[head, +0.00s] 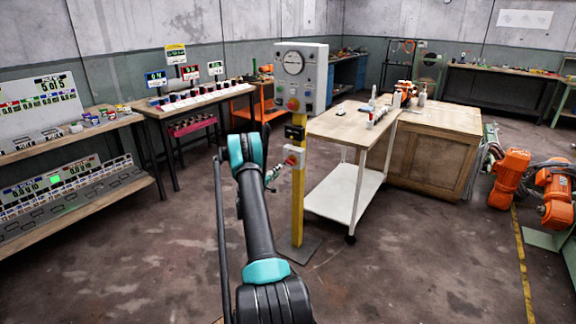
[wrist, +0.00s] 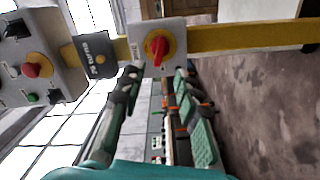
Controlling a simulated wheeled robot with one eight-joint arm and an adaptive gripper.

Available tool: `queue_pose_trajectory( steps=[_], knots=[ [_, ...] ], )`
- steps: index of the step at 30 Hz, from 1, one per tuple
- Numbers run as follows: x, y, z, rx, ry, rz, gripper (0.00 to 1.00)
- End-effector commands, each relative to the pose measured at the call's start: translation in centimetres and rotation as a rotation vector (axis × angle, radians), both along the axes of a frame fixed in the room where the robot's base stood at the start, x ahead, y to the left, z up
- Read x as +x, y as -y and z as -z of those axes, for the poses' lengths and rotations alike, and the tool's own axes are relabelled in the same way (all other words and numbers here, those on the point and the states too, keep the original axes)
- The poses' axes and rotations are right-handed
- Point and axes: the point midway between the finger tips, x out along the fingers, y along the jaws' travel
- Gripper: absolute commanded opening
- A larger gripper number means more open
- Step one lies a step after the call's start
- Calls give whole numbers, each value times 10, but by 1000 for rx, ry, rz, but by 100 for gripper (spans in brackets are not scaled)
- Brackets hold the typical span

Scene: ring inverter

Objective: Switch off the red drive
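A red rotary knob on a yellow disc (head: 292,159) sits on a small light-grey box low on a yellow post. In the wrist view the red knob (wrist: 157,48) shows large, with its grip roughly upright in that rolled picture. My gripper (head: 272,174) is just left of the box in the head view, partly hidden by my arm. In the wrist view my gripper (wrist: 157,84) is open, with a finger on each side below the knob. Nothing is seen between the fingers, and contact with the knob cannot be told.
Above the box, the yellow post (head: 298,205) carries a dark labelled box (wrist: 97,55) and a grey panel (head: 300,75) with a gauge and a red button (wrist: 32,70). A white cart (head: 337,192) stands right of the post. Open floor lies in front.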

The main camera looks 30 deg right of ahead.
Motion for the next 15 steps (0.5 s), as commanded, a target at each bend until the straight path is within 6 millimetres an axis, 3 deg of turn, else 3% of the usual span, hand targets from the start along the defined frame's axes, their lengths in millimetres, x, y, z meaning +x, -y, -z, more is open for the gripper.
queue_pose_trajectory(
  steps=[9,15],
  knots=[
    [24,60,0,1,0,2,33],
    [36,87,0,0,0,1,33]
  ],
)
